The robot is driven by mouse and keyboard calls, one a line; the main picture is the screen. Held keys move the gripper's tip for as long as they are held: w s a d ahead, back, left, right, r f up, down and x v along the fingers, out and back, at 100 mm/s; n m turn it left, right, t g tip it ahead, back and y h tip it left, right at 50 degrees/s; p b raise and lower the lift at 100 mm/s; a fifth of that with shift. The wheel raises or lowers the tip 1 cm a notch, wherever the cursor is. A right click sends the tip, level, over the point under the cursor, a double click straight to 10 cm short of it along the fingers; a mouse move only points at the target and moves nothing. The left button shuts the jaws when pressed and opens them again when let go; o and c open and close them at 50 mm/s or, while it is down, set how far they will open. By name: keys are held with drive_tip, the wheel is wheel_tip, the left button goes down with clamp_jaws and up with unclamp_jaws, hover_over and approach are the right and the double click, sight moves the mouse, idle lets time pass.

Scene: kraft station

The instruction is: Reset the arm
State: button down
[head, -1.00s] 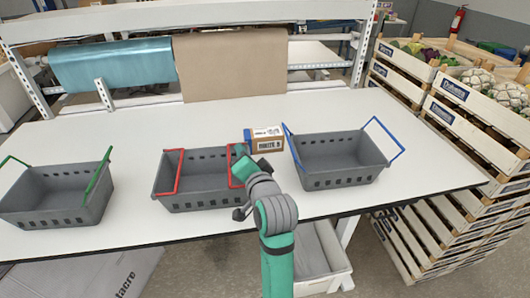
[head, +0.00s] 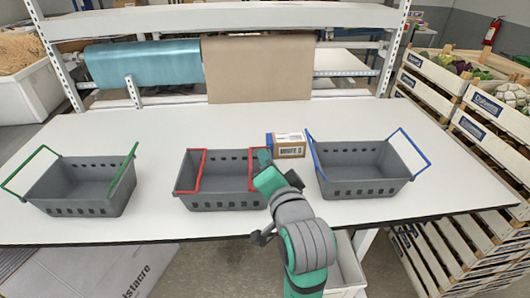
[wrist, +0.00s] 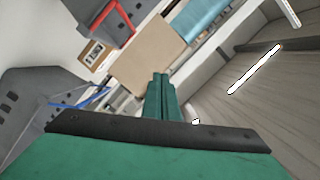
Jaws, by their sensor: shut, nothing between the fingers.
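My gripper (wrist: 161,80) shows in the wrist view with its two green fingers together and nothing between them. In the head view my green and grey arm rises from the bottom, right of centre, and its end is in front of the right side of the red-handled basket (head: 221,202). The arm hides part of that basket's right end. From this angle I cannot tell how high above the table the gripper is.
On the white table (head: 160,225) stand a green-handled basket (head: 80,207) at left and a blue-handled basket (head: 362,188) at right. A small cardboard box (head: 290,145) sits behind, between the two right baskets. Slatted crates (head: 470,130) stand at right.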

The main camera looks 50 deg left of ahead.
drive_tip(key=shift+s+d+r, duration=0.1)
drive_tip(key=shift+s+d, duration=0.2)
drive_tip(key=shift+d, duration=0.05)
drive_tip(key=shift+s, duration=0.15)
